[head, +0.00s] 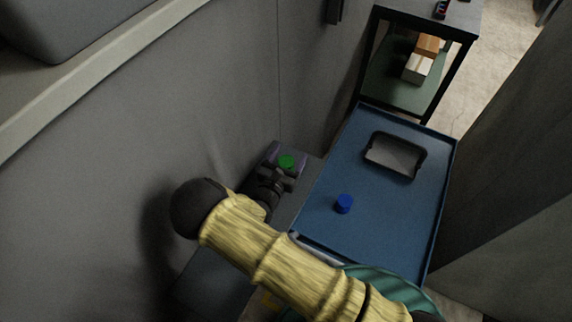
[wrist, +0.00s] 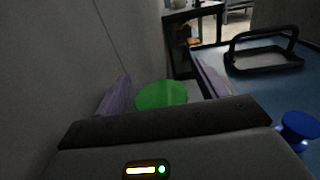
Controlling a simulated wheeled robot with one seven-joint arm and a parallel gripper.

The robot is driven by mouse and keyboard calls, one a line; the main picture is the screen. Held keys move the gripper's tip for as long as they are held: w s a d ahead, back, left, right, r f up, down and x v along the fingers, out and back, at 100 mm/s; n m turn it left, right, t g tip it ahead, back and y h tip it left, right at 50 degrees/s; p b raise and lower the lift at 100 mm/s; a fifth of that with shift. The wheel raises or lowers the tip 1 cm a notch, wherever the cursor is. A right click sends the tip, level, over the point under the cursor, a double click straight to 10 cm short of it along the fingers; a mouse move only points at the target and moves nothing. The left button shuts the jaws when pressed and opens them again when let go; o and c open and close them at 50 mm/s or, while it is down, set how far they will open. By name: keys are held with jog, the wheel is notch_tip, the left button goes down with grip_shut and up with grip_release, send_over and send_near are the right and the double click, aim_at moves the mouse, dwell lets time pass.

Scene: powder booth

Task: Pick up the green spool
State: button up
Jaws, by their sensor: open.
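The green spool (head: 287,161) shows its round top in the head view, by the grey wall left of the blue cart. In the wrist view the green spool (wrist: 162,94) lies between two purple fingers, its lower part hidden behind the dark gripper body. My gripper (head: 285,158) is open, with a finger on either side of the spool; I cannot tell whether either touches it. My gripper also shows in the wrist view (wrist: 162,78).
A blue cart top (head: 390,215) is just right of my gripper. It holds a blue spool (head: 344,204) and a dark-rimmed tray (head: 395,156). A dark shelf table (head: 420,17) with boxes stands behind. The grey wall (head: 170,110) is close on the left.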

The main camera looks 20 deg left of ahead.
aim_at(289, 156)
jog(key=shift+c, duration=0.2)
jog(key=c, duration=1.1)
notch_tip(289, 156, up, 10)
jog(key=shift+r+b, duration=0.1)
jog(key=shift+b, duration=1.1)
